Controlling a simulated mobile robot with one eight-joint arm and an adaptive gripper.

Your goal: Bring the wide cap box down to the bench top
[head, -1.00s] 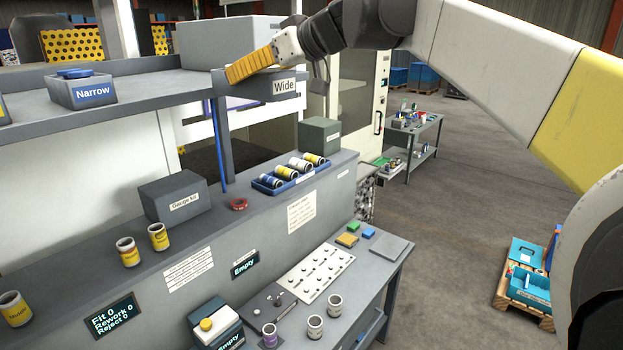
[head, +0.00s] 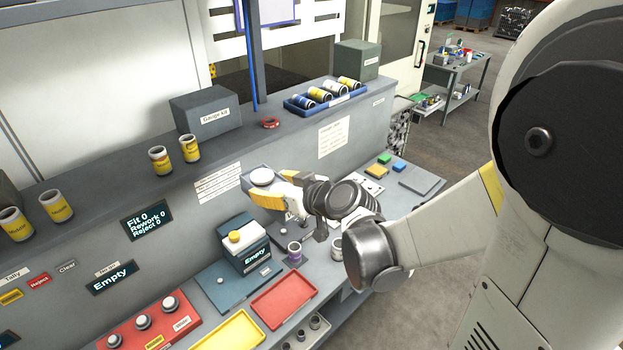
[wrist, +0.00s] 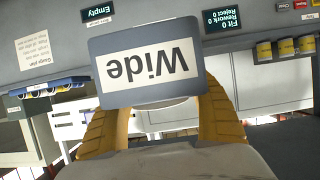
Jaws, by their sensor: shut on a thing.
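The wide cap box (head: 250,184) is a small grey box with a round white cap in its top, seen in the head view. Its white "Wide" label fills the middle of the wrist view, upside down (wrist: 148,66). My gripper (head: 272,198) has its yellow fingers shut on the box, and they show on both sides of it in the wrist view (wrist: 155,115). The box is in front of the raised shelf's grey face, over the bench top (head: 335,272).
A dark box with a yellow button (head: 245,248) stands just left of and below my gripper. Ring-like cylinders (head: 294,250) stand close below it. Red (head: 284,300) and yellow (head: 230,332) trays lie nearer. A blue tray of cans (head: 322,100) is on the raised shelf.

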